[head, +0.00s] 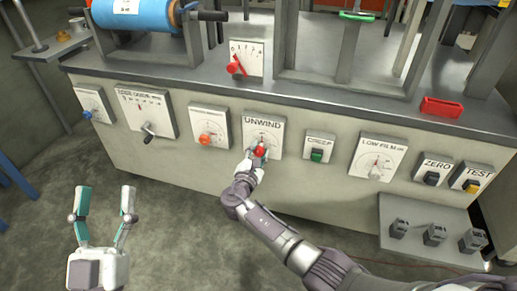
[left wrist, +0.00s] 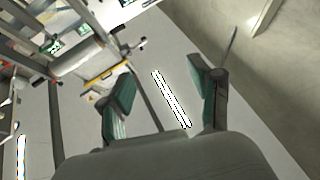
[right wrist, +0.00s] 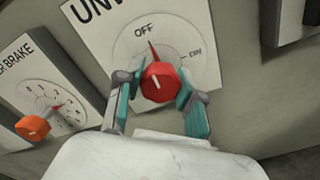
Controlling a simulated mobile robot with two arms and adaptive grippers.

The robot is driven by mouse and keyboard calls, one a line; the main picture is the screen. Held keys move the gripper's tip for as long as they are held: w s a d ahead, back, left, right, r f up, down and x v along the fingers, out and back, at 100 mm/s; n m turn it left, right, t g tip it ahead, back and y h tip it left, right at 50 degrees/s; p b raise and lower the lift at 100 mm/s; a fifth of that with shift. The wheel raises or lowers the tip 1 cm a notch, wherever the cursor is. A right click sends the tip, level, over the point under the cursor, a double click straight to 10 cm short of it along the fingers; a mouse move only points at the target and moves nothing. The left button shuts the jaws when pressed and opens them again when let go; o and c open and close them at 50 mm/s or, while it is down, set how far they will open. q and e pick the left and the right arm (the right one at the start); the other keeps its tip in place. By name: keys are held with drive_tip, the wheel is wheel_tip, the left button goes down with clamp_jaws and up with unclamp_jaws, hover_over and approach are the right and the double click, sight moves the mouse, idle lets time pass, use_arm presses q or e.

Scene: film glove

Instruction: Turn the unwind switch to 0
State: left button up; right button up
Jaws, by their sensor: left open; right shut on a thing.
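The unwind switch is a red knob (head: 260,151) on a white plate marked UNWIND (head: 264,126) on the front of the bench. In the right wrist view the red knob (right wrist: 161,83) sits below a dial with OFF at the top and another mark at the right. A thin red pointer above the knob points up near OFF. My right gripper (head: 258,154) is shut on the knob, with one teal finger on each side in the right wrist view (right wrist: 160,100). My left gripper (head: 104,205) is open and empty, low at the left, away from the bench.
An orange knob (head: 206,140) on its plate is left of the unwind plate. A green CREEP switch (head: 317,155) and a LOW FILM dial (head: 376,160) are to the right. A red lever gauge (head: 245,60) stands above. Open floor lies in front.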

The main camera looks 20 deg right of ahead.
use_arm(q)
drive_tip(key=shift+w+f+g, duration=0.25)
drive_tip(key=shift+f+g, duration=0.05)
drive_tip(key=shift+f, duration=0.1)
use_arm(e)
drive_tip(key=shift+r, duration=0.1)
drive_tip(key=o, duration=1.2)
drive_tip(key=shift+c, duration=0.2)
drive_tip(key=v, duration=1.2)
drive_tip(key=shift+w, duration=0.1)
